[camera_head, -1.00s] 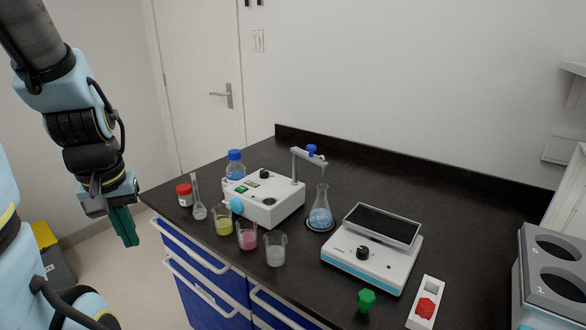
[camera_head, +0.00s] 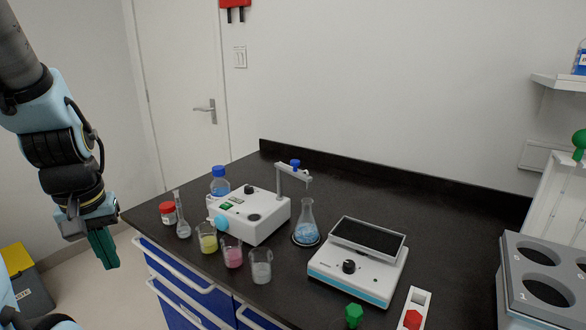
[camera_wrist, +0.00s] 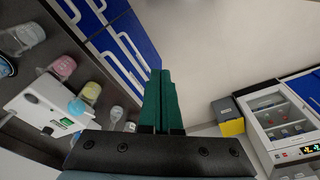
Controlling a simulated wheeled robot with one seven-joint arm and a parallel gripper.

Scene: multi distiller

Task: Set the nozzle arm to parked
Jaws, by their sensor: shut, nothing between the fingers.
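The nozzle arm (camera_head: 294,174) is a grey bar on a thin upright post at the right end of a white distiller box (camera_head: 249,216). A blue knob (camera_head: 295,163) sits on top of it. The bar reaches to the right, over or close to a conical flask with blue liquid (camera_head: 306,225); I cannot tell how exactly it lines up. My gripper (camera_head: 104,262) has green fingers, hangs left of the bench, and is shut and empty, far from the nozzle arm. Its fingers also show in the wrist view (camera_wrist: 162,100), over the floor.
Three beakers, yellow (camera_head: 207,238), pink (camera_head: 231,252) and clear (camera_head: 261,267), stand before the distiller. A volumetric flask (camera_head: 183,229), red-capped jar (camera_head: 168,213) and blue-capped bottle (camera_head: 220,182) stand left. A stirrer-like device (camera_head: 352,268) stands right. Blue drawers (camera_head: 185,280) front the bench.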

